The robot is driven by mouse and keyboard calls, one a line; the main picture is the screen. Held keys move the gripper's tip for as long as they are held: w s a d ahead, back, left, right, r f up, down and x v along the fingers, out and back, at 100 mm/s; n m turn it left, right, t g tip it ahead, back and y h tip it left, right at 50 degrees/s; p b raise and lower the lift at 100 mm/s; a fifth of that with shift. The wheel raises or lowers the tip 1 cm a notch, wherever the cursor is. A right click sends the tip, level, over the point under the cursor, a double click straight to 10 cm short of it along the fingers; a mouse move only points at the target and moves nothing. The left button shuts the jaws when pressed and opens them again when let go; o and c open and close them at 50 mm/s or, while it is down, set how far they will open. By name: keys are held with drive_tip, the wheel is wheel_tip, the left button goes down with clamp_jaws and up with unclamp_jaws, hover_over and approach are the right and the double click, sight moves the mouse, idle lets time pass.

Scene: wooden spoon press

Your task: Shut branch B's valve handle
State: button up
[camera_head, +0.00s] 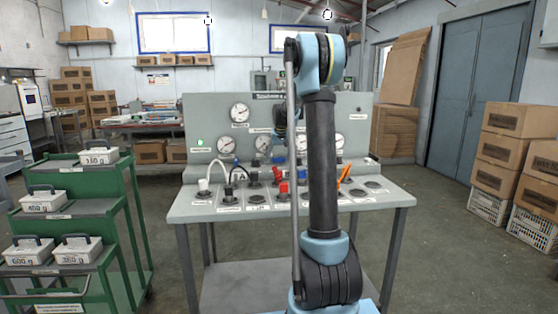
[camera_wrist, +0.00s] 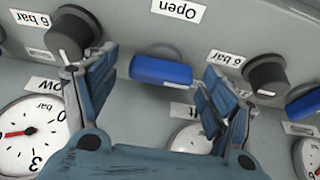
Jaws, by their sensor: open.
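A blue valve handle (camera_wrist: 161,70) lies crosswise in the wrist view, below an upside-down "Open" label. My gripper (camera_wrist: 150,76) is open, with a blue finger on each side of this handle and gaps between; the depth between them is unclear. A second blue handle (camera_wrist: 303,104) is cut off at the right edge. I cannot read a branch letter on either. In the head view my gripper is at the grey panel (camera_head: 355,105), mostly hidden behind my arm.
Dark knobs (camera_wrist: 75,30) and (camera_wrist: 267,75) marked "6 bar" flank the handle. Gauges (camera_wrist: 25,135) lie near the fingers. In the head view the bench (camera_head: 385,195) carries several fittings and cables. A green cart (camera_head: 130,205) stands left; boxes (camera_head: 515,120) stand right.

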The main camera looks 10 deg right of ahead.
drive_tip(key=v, duration=1.1)
drive_tip(key=shift+r, duration=0.4)
drive_tip(key=shift+s, duration=0.2)
drive_tip(key=s+f+g, duration=0.1)
drive_tip(key=s+f, duration=0.3)
drive_tip(key=s, duration=1.1)
drive_tip(key=s+f, duration=0.3)
drive_tip(key=s, duration=1.3)
drive_tip(key=s+f+g, duration=0.1)
drive_tip(key=s+f, duration=1.5)
drive_tip(key=s, duration=0.5)
drive_tip(key=shift+f, duration=0.4)
drive_tip(key=shift+w+a, duration=0.1)
